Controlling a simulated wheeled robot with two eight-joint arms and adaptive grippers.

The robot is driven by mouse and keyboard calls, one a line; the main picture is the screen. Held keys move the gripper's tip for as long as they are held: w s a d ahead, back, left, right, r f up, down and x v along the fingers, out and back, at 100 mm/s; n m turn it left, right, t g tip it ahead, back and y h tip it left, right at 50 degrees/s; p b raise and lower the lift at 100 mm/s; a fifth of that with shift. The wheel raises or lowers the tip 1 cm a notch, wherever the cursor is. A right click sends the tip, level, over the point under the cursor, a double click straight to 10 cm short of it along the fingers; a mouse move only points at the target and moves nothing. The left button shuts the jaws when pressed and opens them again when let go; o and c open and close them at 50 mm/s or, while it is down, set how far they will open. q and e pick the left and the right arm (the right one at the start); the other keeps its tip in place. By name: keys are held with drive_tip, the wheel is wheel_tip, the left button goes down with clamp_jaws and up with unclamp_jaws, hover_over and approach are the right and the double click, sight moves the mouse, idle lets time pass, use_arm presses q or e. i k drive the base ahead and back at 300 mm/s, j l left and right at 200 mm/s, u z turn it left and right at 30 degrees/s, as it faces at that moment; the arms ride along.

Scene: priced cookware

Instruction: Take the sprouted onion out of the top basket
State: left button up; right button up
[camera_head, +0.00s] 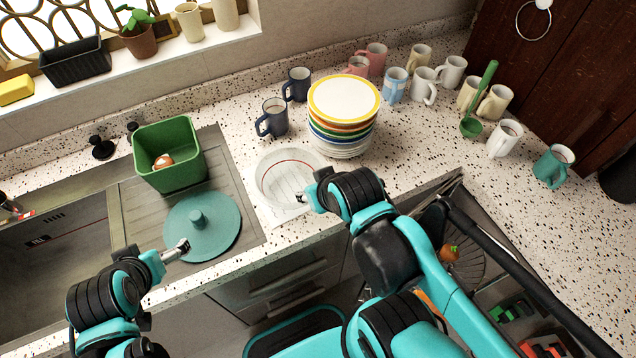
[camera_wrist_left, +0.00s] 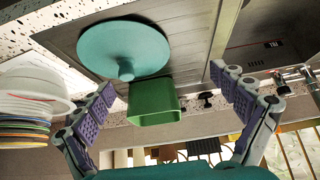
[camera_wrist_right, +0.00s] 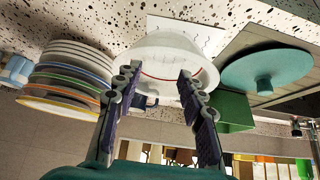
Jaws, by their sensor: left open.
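A wire basket (camera_head: 470,272) shows at the lower right, partly hidden behind my right arm. A small orange-brown round thing with a bit of green (camera_head: 449,252) lies in it and looks like the sprouted onion. My right gripper (camera_head: 304,198) is open at the right edge of a white bowl (camera_head: 268,178). In the right wrist view the bowl (camera_wrist_right: 165,58) shows beyond the spread fingers. I cannot tell whether they touch it. My left gripper (camera_head: 183,247) is open and empty near the front edge of a round teal lid (camera_head: 215,232).
A green bin (camera_head: 182,170) holds a small brown and white thing (camera_head: 163,161). A plate stack (camera_head: 342,130) stands behind the bowl, with several mugs further back. A green ladle (camera_head: 472,125) stands at the right. A dark bar (camera_head: 520,275) crosses near the wire basket.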

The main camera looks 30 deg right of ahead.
sight(449, 252)
drive_tip(key=k+j+z, duration=0.25)
drive_tip(key=k, duration=0.3)
drive_tip(key=z, duration=1.75)
drive_tip(key=k+l+z, duration=0.1)
drive_tip(key=l+z, duration=0.3)
drive_tip(key=k+l+z, duration=0.1)
drive_tip(key=l+z, duration=0.15)
drive_tip(key=z, duration=0.2)
